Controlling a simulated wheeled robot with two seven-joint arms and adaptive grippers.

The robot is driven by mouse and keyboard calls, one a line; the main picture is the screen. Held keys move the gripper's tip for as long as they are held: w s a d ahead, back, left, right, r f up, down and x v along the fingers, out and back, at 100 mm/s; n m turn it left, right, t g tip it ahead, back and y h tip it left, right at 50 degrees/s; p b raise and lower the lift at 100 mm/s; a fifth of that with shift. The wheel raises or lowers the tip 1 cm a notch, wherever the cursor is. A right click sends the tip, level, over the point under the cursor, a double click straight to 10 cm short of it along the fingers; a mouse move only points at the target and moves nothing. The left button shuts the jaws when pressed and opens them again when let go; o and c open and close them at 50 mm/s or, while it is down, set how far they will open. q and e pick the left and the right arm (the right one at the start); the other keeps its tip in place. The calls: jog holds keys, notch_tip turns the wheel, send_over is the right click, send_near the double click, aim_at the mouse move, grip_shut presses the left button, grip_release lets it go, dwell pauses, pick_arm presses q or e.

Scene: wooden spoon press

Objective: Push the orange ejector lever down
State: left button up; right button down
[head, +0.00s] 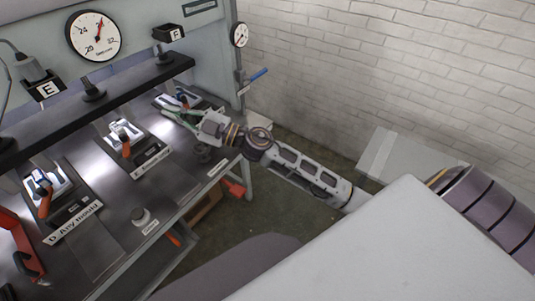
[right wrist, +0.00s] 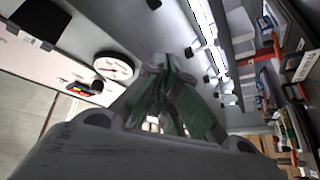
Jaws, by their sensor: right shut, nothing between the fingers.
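Several orange levers sit on press stations along the dark bench. One (head: 125,147) is on the middle station and one (head: 45,205) is on the near station marked "D Any mould". The far station (head: 176,99) has a small orange and blue part, and its lever is too small to make out clearly. My right gripper (head: 172,116), with green fingers, is just in front of this far station. Contact cannot be told. In the right wrist view my right gripper (right wrist: 166,82) is shut and empty. My left gripper is not in view.
A dark rail (head: 100,105) runs above the stations. A round gauge (head: 93,36) is on the back panel, and a blue-handled valve (head: 254,78) stands beyond the bench end. A red lever (head: 22,247) is at the near left.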

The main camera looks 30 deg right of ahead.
notch_tip(320, 180, down, 14)
jog(key=s+d+n+g+h, duration=0.25)
jog(key=n+g+h, duration=0.25)
jog(key=n+g, duration=0.6)
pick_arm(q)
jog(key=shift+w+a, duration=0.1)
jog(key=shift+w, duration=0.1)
pick_arm(e)
jog(key=d+f+m+g+h, duration=0.1)
jog(key=d+m+h, duration=0.1)
jog(key=d, duration=0.6)
jog(key=d+f+m+g+h, duration=0.1)
jog(key=d+m+h, duration=0.1)
jog(key=d+h, duration=0.3)
jog(key=w+d+f+m+g+h, duration=0.1)
jog(key=d+m+g+h, duration=0.1)
jog(key=d, duration=0.9)
jog(key=shift+m+h, duration=0.3)
jog(key=shift+h, duration=0.5)
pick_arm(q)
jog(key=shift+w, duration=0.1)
